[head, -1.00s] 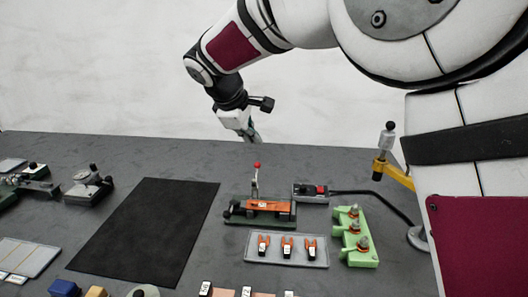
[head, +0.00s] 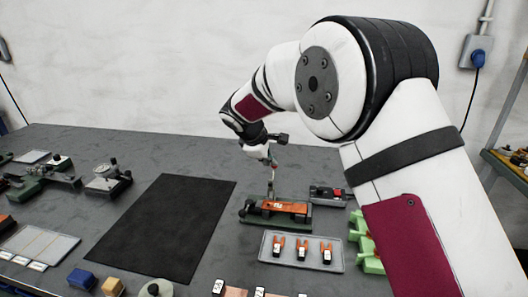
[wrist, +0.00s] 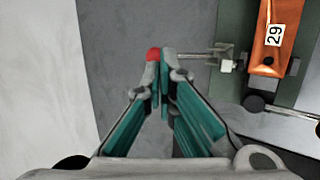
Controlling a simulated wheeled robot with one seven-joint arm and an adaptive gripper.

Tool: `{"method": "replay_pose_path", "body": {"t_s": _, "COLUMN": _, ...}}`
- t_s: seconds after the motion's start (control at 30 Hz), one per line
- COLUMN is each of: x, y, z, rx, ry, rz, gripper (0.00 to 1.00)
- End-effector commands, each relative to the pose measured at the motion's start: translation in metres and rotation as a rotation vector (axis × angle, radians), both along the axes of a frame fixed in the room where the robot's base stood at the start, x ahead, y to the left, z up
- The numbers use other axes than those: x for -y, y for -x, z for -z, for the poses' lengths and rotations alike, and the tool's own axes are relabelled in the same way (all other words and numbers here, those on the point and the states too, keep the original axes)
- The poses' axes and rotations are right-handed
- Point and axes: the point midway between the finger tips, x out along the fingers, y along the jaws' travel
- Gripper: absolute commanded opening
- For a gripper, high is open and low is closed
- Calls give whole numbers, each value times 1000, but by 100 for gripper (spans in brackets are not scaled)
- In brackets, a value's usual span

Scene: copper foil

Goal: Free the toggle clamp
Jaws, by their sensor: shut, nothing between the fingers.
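The toggle clamp (head: 271,190) stands on a green-based fixture (head: 248,217) with an orange, copper-coloured piece (head: 296,207) on it. In the wrist view the clamp's metal rod (wrist: 190,54) reaches left from the fixture to my fingertips, and its red knob (wrist: 152,53) shows right at them. The fingertips overlap the knob and rod; contact cannot be told.
A tray (head: 264,252) with several orange-and-black clips lies in front of the fixture. A green stand (head: 366,248) is at right, partly behind my arm. A small black-and-red device (head: 328,194) sits behind. The black mat (head: 165,228) at left is clear.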

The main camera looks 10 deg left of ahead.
Motion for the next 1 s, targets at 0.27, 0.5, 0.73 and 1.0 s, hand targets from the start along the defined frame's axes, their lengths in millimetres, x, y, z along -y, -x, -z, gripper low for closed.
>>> {"method": "replay_pose_path", "body": {"t_s": 0.27, "x": 4, "y": -10, "z": 15, "rx": 1, "ry": 0, "rz": 0, "gripper": 0}}
{"method": "replay_pose_path", "body": {"t_s": 0.5, "x": 4, "y": -11, "z": 15, "rx": 1, "ry": 0, "rz": 0, "gripper": 0}}
{"method": "replay_pose_path", "body": {"t_s": 0.73, "x": 4, "y": -15, "z": 18, "rx": 1, "ry": 0, "rz": 0, "gripper": 0}}
{"method": "replay_pose_path", "body": {"t_s": 1.0, "x": 5, "y": -28, "z": 24, "rx": 1, "ry": 0, "rz": 0, "gripper": 0}}
